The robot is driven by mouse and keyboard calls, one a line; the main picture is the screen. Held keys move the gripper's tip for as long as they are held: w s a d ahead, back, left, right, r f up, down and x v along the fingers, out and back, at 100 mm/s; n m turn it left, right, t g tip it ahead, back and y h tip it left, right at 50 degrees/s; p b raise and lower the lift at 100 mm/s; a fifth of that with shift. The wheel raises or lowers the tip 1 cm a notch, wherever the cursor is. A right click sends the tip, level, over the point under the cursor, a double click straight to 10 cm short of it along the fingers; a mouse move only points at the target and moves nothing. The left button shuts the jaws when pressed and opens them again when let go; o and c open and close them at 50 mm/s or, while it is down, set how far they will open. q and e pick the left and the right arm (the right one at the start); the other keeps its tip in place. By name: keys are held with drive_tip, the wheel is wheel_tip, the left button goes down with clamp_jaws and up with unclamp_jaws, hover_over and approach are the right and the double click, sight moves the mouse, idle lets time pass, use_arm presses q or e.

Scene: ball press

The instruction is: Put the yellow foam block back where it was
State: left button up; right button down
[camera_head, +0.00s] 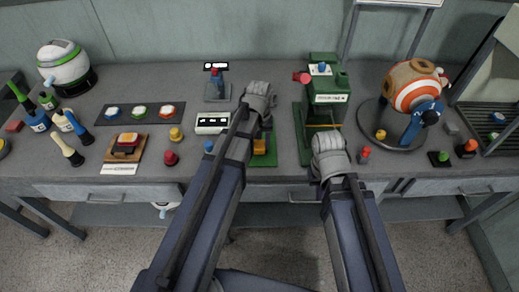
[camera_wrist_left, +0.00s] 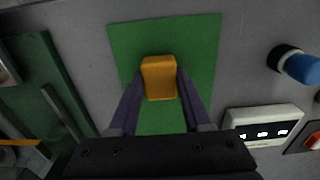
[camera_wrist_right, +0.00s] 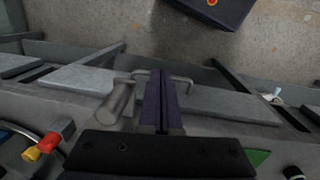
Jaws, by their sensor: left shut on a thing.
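The yellow foam block (camera_wrist_left: 159,78) is between the two fingers of my left gripper (camera_wrist_left: 156,90) in the left wrist view. My left gripper is shut on it. Below the block is a flat green mat (camera_wrist_left: 200,42); I cannot tell whether the block touches it. In the head view the block (camera_head: 260,147) shows partly behind my left arm, over the green mat (camera_head: 266,160). My right gripper (camera_wrist_right: 161,75) is shut and empty, with its fingers together, over the front edge of the bench.
A green press (camera_head: 326,97) stands on a green base right of the mat. A white display box (camera_head: 212,123) and a blue-topped knob (camera_head: 208,146) are left of it. A round ball-shaped machine (camera_head: 411,86) stands further right. Small knobs line the bench front.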

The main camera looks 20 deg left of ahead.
sight(259, 144)
use_arm(q)
drive_tip(key=shift+f, duration=0.4)
use_arm(e)
drive_tip(key=shift+f, duration=0.4)
use_arm(q)
drive_tip(key=shift+f, duration=0.15)
drive_tip(key=o, duration=1.2)
use_arm(e)
drive_tip(key=shift+f, duration=0.15)
use_arm(q)
wheel_tip(259, 144, up, 12)
drive_tip(key=p, duration=1.2)
drive_tip(key=s+d+m, duration=0.2)
drive_tip(key=s+d, duration=0.1)
drive_tip(key=s, duration=0.1)
drive_tip(key=s+d+m, duration=0.2)
drive_tip(key=s+d, duration=0.2)
drive_tip(key=s, duration=0.1)
drive_tip(key=s+d+m+y, duration=0.1)
drive_tip(key=s+d+m, duration=0.2)
drive_tip(key=s, duration=0.2)
drive_tip(key=shift+s+d+r, duration=0.15)
drive_tip(key=shift+d+r, duration=0.05)
drive_tip(key=shift+d, duration=0.05)
use_arm(e)
wheel_tip(259, 144, up, 12)
